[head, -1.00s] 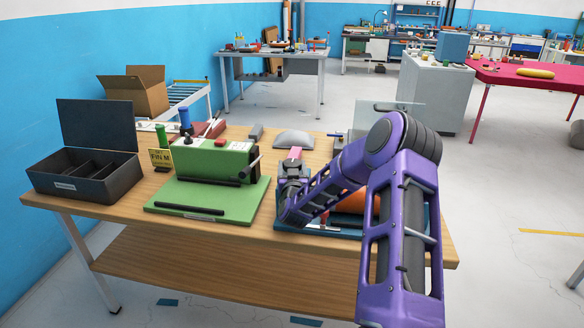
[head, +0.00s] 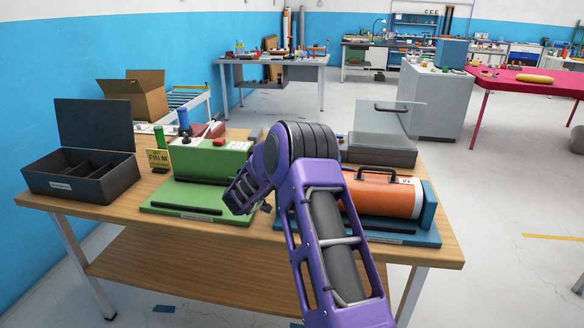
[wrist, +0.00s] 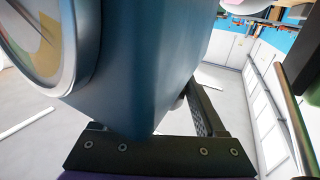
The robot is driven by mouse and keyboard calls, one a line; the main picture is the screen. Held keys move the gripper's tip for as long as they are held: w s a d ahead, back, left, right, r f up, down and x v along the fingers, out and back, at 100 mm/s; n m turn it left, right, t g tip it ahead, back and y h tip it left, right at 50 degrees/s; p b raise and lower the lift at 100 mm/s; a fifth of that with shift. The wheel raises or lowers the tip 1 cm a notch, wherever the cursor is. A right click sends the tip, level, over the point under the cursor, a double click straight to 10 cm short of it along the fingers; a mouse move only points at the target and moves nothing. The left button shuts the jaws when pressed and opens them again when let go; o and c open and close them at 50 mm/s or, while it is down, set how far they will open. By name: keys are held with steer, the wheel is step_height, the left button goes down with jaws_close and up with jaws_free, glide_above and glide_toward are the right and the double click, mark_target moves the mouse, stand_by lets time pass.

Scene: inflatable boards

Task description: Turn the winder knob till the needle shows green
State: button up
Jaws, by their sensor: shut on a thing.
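A round gauge (wrist: 38,42) fills the upper left of the wrist view, seen at a steep angle and cut off by the frame edge. Its pale face has coloured marks; I cannot tell where the needle rests. A dark blue housing (wrist: 150,65) behind it covers much of my gripper (wrist: 185,105). One dark finger shows right of the housing; the other is hidden. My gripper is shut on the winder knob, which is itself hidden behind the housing. In the head view my purple arm hides the gripper, between the green machine (head: 212,160) and the orange cylinder (head: 385,195).
The wooden table (head: 110,205) also holds an open black box (head: 85,180), a yellow sign (head: 158,160) and a grey case with a raised clear lid (head: 390,118). The orange cylinder sits on a blue base (head: 400,236).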

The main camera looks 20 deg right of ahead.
steer(key=shift+m+g+h, duration=0.4)
steer(key=shift+m+g, duration=0.2)
steer(key=shift+g, duration=0.2)
steer(key=o, duration=1.3)
step_height(320, 180, up, 10)
steer(key=shift+r+p, duration=0.1)
steer(key=shift+p, duration=0.45)
